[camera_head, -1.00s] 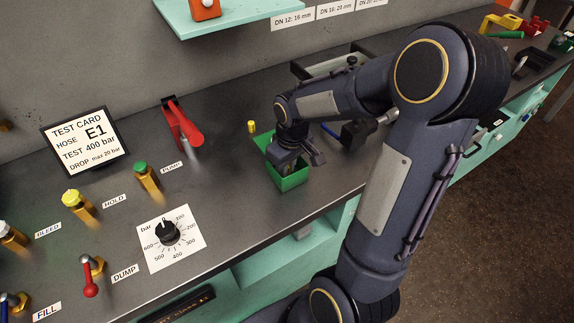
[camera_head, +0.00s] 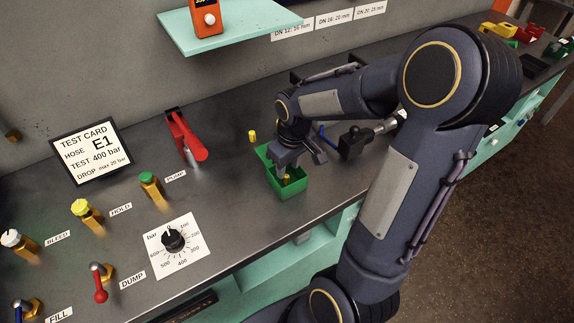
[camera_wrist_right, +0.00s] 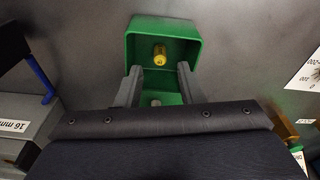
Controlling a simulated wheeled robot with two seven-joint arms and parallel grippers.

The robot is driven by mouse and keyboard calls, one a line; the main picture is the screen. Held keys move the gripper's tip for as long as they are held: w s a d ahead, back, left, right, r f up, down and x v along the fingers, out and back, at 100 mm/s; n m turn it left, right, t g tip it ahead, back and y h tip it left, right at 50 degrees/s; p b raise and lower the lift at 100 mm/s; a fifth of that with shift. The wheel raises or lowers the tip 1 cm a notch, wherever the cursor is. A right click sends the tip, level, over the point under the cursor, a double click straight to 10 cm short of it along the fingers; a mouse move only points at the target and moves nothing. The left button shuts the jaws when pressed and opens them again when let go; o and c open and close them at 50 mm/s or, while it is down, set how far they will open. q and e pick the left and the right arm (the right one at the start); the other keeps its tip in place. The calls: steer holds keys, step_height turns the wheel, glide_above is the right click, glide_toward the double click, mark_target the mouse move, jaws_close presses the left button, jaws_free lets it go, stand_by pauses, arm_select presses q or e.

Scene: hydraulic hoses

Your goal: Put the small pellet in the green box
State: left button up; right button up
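The green box (camera_head: 292,190) stands on the dark bench top near its front edge. A small gold-yellow pellet (camera_head: 287,178) is inside it, towards the near side. In the right wrist view the pellet (camera_wrist_right: 159,55) lies inside the green box (camera_wrist_right: 194,36), just beyond the fingertips and apart from them. My right gripper (camera_wrist_right: 159,70) is open and empty, pointing down over the box. In the head view the right gripper (camera_head: 288,165) hides part of the box. A small greyish piece (camera_wrist_right: 155,102) shows between the finger bases. My left gripper is not in view.
A small yellow piece (camera_head: 252,136) stands behind the box. A red lever (camera_head: 184,138) and a dial plate (camera_head: 173,242) are to the left. A dark fitting with a blue handle (camera_head: 353,142) is close on the right. Bench top between box and dial is clear.

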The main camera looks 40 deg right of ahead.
step_height(320, 180, up, 7)
steer(key=p, duration=0.4)
steer(key=s+a+r+m+t+y, duration=0.1)
steer(key=s+a+r+t, duration=0.1)
steer(key=s+a, duration=0.4)
steer(key=s+a+r+m+t+y, duration=0.1)
steer(key=s+a+r+t+y, duration=0.1)
steer(key=s+a+r, duration=0.3)
steer(key=s+a, duration=0.1)
steer(key=s, duration=0.3)
steer(key=shift+a+r+m+y, duration=0.2)
steer(key=shift+r+m+y, duration=0.1)
steer(key=shift+m, duration=0.1)
